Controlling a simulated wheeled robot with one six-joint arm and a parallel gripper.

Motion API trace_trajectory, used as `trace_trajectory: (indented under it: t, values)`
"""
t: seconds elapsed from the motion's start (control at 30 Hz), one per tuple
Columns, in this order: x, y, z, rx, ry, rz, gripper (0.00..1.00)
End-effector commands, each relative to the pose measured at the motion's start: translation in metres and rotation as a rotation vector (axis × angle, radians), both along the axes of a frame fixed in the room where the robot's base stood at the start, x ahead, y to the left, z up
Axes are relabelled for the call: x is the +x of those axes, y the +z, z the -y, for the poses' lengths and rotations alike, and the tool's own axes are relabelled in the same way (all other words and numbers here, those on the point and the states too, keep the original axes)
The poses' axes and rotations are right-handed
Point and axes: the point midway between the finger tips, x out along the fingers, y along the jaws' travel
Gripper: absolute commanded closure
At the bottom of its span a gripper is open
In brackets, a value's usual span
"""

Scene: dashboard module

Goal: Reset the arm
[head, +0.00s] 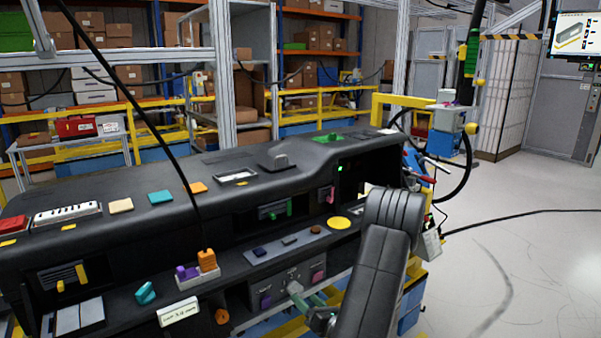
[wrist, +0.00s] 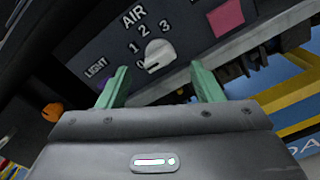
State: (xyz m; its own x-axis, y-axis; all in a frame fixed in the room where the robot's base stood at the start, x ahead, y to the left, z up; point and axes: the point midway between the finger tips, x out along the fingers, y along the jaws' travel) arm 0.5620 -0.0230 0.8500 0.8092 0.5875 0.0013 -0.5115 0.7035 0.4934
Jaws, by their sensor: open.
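My gripper (head: 312,300) is at the lower front of the black dashboard module (head: 130,260), in front of the panel with the AIR dial. My dark arm reaches in from the lower right of the head view. In the wrist view my gripper (wrist: 160,82) has its two green fingers apart. The white AIR knob (wrist: 159,56) shows between and just beyond the fingertips, with the marks 0, 1, 2 and 3 around it. I see nothing held. Whether a finger touches the knob or panel, I cannot tell.
A purple button (head: 265,300) and a pink button (head: 318,276) sit on the same panel. An orange knob (head: 221,316) is to the left. Colored blocks, including an orange one (head: 207,260), stand on the ledge above. Open grey floor (head: 520,270) lies to the right.

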Motion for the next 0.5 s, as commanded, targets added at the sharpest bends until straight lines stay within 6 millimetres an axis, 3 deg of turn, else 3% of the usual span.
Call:
trace_trajectory:
  t: [0.5]
  values:
    - [-0.072,-0.001,0.053,-0.001,-0.002,0.000,0.40]
